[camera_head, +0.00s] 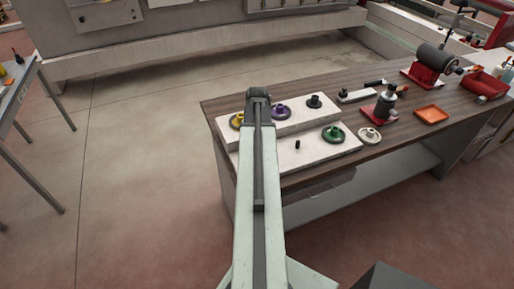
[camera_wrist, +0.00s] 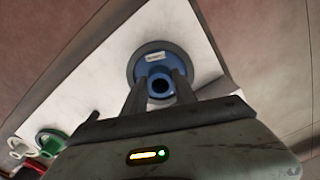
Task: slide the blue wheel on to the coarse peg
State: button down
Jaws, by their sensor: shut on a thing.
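The blue wheel (camera_wrist: 145,73), with a grey rim and a small white label, is between the fingers of my gripper (camera_wrist: 160,78) in the wrist view. The gripper is shut on its raised hub, which has a dark hole. The wheel is over one end of a white board (camera_wrist: 88,78); I cannot tell whether it touches the board or has a peg inside. In the head view my arm hides the wheel and fingertips. A bare dark peg (camera_head: 297,145) stands on the front white board (camera_head: 315,155). I cannot read which peg is coarse.
A green wheel (camera_head: 333,134) sits at the front board's right end. The back board (camera_head: 298,122) holds yellow (camera_head: 236,120), purple (camera_head: 280,111) and black (camera_head: 314,101) wheels. A cream wheel (camera_head: 370,136), an orange tray (camera_head: 431,114) and a red-based tool (camera_head: 383,105) stand to the right.

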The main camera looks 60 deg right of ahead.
jog(key=shift+f+b, duration=1.25)
jog(key=shift+f, duration=0.05)
jog(key=c, duration=0.9)
grip_release()
notch_tip(320, 180, up, 8)
jog(key=p, duration=0.8)
jog(key=shift+f, duration=0.1)
jog(key=shift+w, duration=0.1)
